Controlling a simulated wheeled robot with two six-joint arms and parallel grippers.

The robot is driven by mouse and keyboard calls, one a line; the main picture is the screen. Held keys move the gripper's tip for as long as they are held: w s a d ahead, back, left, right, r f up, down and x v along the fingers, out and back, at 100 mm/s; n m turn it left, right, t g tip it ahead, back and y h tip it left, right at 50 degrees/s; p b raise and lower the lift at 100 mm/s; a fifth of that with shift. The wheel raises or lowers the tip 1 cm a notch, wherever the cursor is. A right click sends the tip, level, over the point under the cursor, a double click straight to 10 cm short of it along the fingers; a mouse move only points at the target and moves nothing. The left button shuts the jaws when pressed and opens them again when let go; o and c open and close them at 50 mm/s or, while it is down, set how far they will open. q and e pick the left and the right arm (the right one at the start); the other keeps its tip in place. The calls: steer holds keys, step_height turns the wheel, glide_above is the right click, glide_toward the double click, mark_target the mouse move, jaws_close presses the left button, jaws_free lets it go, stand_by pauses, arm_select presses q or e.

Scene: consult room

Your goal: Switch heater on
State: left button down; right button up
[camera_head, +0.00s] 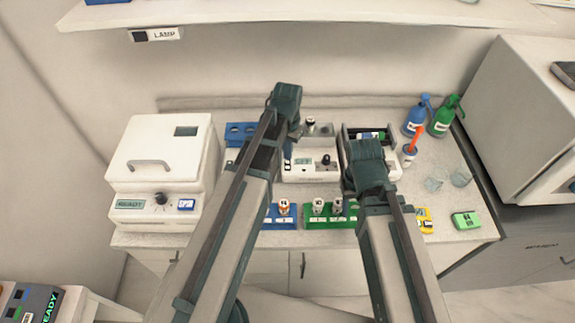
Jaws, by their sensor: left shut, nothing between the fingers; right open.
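A white device (302,171) with a dark knob (325,160) stands in the middle of the bench, its small front label too small to read. I cannot tell for sure that it is the heater. My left gripper (288,154) points down at the left part of this device. It is shut and empty, and I cannot tell whether it touches the device. My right gripper (367,183) is open, at the device's right side, and its arm hides most of its fingers.
A white lidded machine (160,150) with a READY display stands at left. Blue (270,222) and green racks (320,223) with vials lie in front. Bottles (415,118), glass beakers (435,182) and a green box (466,220) are at right. A shelf (300,12) hangs above.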

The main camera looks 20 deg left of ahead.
arm_select(q)
steer(key=shift+f+b, duration=0.9)
arm_select(e)
steer(key=shift+f, duration=0.9)
steer(key=shift+r, duration=0.1)
arm_select(q)
step_height(320, 180, up, 7)
steer(key=p, duration=0.7)
arm_select(e)
step_height(320, 180, up, 7)
